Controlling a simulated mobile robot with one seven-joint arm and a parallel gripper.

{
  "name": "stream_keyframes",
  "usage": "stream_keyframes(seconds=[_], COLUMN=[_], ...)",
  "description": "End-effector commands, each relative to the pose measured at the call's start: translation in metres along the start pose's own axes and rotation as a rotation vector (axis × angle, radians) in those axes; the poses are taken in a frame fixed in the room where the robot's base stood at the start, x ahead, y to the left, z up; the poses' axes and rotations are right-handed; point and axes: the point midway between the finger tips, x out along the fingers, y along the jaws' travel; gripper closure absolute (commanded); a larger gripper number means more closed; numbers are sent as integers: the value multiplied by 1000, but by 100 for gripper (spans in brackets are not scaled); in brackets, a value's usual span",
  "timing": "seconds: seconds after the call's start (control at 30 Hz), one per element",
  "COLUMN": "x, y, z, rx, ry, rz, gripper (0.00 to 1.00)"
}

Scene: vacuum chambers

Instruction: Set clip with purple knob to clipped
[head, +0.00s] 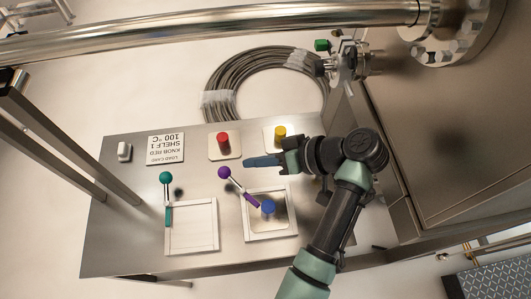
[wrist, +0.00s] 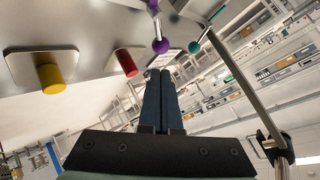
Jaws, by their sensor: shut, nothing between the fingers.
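The purple knob (head: 224,172) tops a light rod that slants down to the right to a purple bar (head: 251,200) at the left part of a square frame (head: 270,236). A plate with a blue knob (head: 268,207) sits in that frame. The knob is outside the frame's upper-left corner. My gripper (head: 246,161) is shut and empty, its blue fingers pointing left, above and right of the purple knob in the head view. In the wrist view, the purple knob (wrist: 161,46) appears just beyond the shut fingertips (wrist: 160,72); contact is not visible.
A teal-knobbed clip (head: 166,177) stands by an empty-looking frame (head: 192,247) at left. Plates with a red knob (head: 223,139) and a yellow knob (head: 280,131) lie near my gripper. A label card (head: 165,148) lies farther left. A steel chamber (head: 440,130) bounds the right.

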Motion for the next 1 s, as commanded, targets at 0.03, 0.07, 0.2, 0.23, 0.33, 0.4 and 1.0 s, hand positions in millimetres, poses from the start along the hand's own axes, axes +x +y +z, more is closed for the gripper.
stream_keyframes(seconds=[0.03, 0.07, 0.2, 0.23, 0.33, 0.4, 1.0], x=[10, 15, 38, 42, 52, 57, 69], y=[-2, -2, -2, -2, -1, -1, -4], z=[0, 0, 0, -1, -1, -1, 6], rx=[1, 2, 1, 0, 1, 1, 1], ry=[-4, -3, -3, -2, -1, -1, -1], rz=[-4, -3, -1, -1, 0, 0, 1], gripper=[100, 100, 100, 100, 100, 100, 100])
